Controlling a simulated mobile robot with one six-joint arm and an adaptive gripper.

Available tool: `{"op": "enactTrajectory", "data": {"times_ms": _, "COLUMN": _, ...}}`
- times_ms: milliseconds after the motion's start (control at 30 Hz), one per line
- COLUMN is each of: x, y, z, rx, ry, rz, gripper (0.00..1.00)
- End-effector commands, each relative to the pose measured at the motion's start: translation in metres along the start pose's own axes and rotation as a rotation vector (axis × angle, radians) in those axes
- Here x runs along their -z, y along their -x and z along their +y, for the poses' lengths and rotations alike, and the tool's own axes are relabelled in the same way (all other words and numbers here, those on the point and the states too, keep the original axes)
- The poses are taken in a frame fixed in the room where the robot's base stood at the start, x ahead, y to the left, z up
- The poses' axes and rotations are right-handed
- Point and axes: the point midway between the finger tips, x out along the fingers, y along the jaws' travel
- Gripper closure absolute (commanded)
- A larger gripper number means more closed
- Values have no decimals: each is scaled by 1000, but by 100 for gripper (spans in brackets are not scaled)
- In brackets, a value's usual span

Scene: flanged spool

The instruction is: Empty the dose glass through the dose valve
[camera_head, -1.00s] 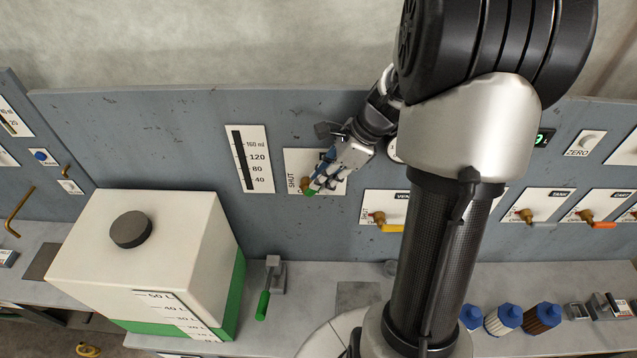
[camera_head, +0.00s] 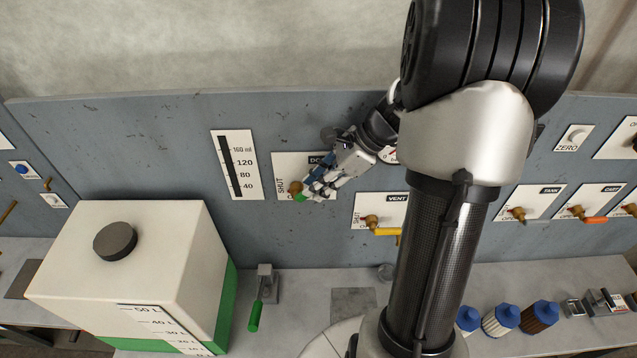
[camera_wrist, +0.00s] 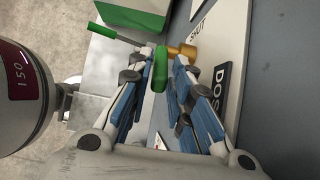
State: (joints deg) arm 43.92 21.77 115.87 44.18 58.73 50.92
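The dose valve's white plate (camera_head: 284,170), lettered DOSE and SHUT, is on the grey panel, left of my arm. Its brass body (camera_head: 295,187) and part of its green handle (camera_head: 301,198) show past my gripper (camera_head: 308,190). In the wrist view the green handle (camera_wrist: 160,72) lies between the blue-padded fingertips of my gripper (camera_wrist: 161,82), beside the brass body (camera_wrist: 184,50). Narrow gaps seem to show on both sides; firm contact is not visible. The millilitre scale (camera_head: 237,165) with a dark column is left of the valve; its level is unclear.
The vent valve (camera_head: 372,220) with a yellow handle is just right of and below the dose valve. A white tank (camera_head: 130,260) and a green-handled lever (camera_head: 255,315) stand below. Tank and cart valves (camera_head: 518,214) and blue-capped bottles (camera_head: 501,320) are at right.

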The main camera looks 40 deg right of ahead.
Motion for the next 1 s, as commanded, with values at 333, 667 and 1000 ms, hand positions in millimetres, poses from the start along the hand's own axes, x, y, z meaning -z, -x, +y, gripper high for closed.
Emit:
{"op": "enactTrajectory", "data": {"times_ms": 333, "x": 0, "y": 0, "z": 0, "rx": 0, "ry": 0, "rz": 0, "gripper": 67}}
{"op": "enactTrajectory", "data": {"times_ms": 667, "x": 0, "y": 24, "z": -1, "rx": 5, "ry": 1, "rz": 1, "gripper": 67}}
{"op": "enactTrajectory", "data": {"times_ms": 1000, "x": 0, "y": 94, "z": -1, "rx": 5, "ry": 1, "rz": 2, "gripper": 67}}
